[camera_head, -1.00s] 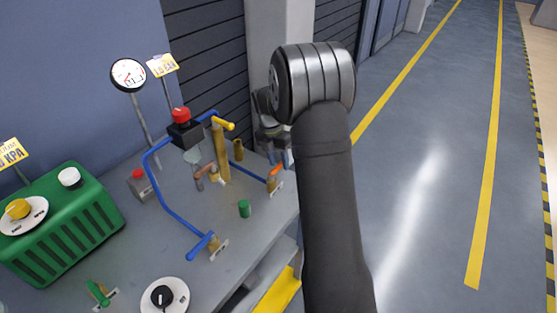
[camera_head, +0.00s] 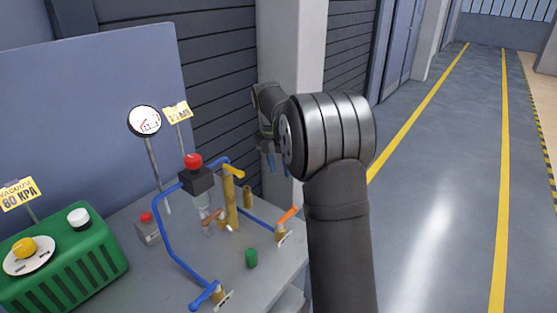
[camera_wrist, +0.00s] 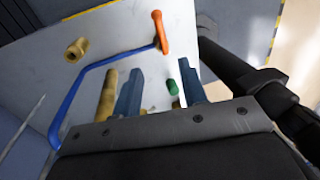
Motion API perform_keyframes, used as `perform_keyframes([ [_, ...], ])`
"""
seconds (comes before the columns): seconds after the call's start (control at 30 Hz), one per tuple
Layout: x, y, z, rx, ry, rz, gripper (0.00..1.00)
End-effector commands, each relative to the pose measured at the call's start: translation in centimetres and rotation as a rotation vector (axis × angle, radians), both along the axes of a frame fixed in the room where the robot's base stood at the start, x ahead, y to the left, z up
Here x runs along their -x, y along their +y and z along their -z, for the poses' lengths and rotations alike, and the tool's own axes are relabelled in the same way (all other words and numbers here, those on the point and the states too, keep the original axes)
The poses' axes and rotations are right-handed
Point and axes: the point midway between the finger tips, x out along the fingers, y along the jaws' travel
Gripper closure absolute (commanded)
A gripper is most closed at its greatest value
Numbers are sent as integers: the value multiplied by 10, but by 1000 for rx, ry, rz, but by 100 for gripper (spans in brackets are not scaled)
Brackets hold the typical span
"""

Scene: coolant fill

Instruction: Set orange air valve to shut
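The orange air valve handle (camera_head: 288,214) sits on a brass fitting at the right edge of the grey bench, at the end of a blue pipe. It slants up to the right. In the wrist view the orange handle (camera_wrist: 161,32) shows near the top, beyond the fingertips. My gripper (camera_head: 272,160) hangs above and behind the valve, apart from it, partly hidden by my own arm. In the wrist view my gripper (camera_wrist: 160,84) has its two blue fingers spread, with nothing held between them.
A green cap (camera_head: 251,258) stands on the bench in front of the valve. A brass post (camera_head: 230,200), a blue pipe (camera_head: 168,235) and a red-topped black box (camera_head: 196,177) stand to the left. A gauge (camera_head: 144,121) and green unit (camera_head: 70,265) are farther left. A grey pillar (camera_head: 292,60) rises behind.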

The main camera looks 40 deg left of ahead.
Motion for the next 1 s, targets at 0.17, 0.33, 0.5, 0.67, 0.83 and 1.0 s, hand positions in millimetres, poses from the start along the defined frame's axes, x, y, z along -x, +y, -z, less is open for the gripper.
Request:
perform_keyframes([
  [0.17,0,4,-18,-1,-1,0,61],
  [0.33,0,5,-23,0,0,0,61],
  [0.5,0,5,-22,0,0,0,61],
  [0.67,0,5,-22,0,0,0,61],
  [0.83,0,4,-21,0,0,0,61],
  [1.0,0,2,-9,1,1,0,61],
])
